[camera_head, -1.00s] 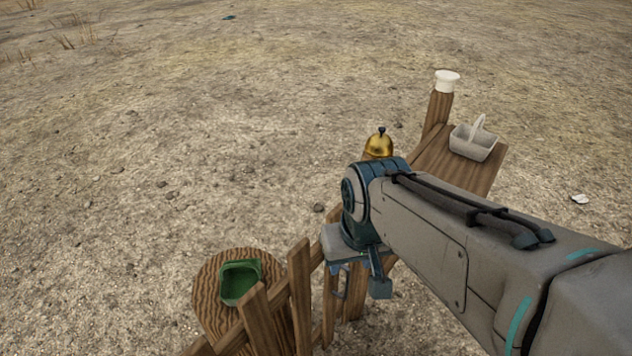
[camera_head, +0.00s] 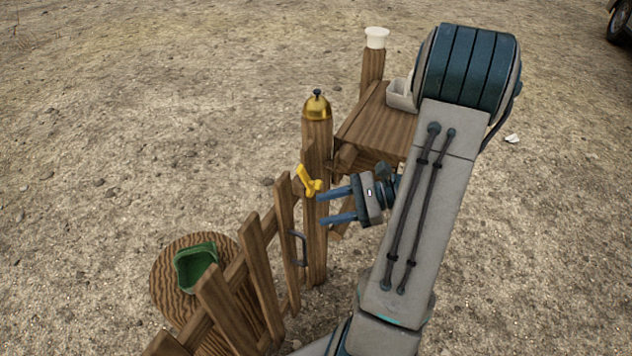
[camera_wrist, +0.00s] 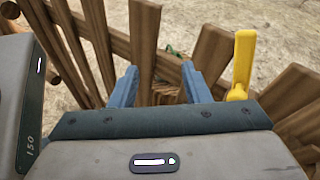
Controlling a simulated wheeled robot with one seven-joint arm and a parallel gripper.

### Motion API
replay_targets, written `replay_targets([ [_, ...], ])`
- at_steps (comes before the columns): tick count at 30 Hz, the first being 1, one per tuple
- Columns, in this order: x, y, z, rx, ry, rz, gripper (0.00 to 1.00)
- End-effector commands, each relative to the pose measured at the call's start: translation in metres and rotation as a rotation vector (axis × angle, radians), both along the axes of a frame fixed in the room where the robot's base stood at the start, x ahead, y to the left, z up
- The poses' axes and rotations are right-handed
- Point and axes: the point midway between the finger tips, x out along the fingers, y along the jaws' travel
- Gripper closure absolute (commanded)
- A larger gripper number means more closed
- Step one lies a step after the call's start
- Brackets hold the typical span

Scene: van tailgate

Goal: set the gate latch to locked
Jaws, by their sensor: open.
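The yellow gate latch (camera_head: 309,181) is a small lever on the wooden post near the top of the gate. Its arm tilts up and to the left. In the wrist view the latch (camera_wrist: 243,62) stands just right of my fingers. My gripper (camera_head: 337,207) is open and empty, its two fingers pointing left toward the post, beside and a little below the latch. In the wrist view the fingers (camera_wrist: 158,88) are apart with nothing between them. The picket gate (camera_head: 258,270) is to the left of the post, with a dark pull handle (camera_head: 299,247).
A gold bell (camera_head: 317,107) tops the latch post. A wooden shelf (camera_head: 378,130) behind holds a pale basket (camera_head: 401,96), partly hidden by my arm. A white-capped post (camera_head: 376,38) stands farther back. A green tray (camera_head: 196,267) sits on a round wooden top (camera_head: 160,290). Open dirt lies left.

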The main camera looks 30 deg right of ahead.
Motion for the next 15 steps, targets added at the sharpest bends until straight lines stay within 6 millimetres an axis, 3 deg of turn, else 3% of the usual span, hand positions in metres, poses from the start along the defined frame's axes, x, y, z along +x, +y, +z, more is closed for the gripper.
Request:
replay_targets([
  [3, 0.005, -0.043, -0.018, 0.159, 0.009, -0.211, 0.57],
  [7, 0.004, -0.081, -0.032, 0.280, -0.002, -0.384, 0.57],
  [11, 0.002, -0.103, -0.040, 0.345, -0.014, -0.483, 0.57],
  [15, 0.004, -0.108, -0.043, 0.369, -0.020, -0.518, 0.57],
])
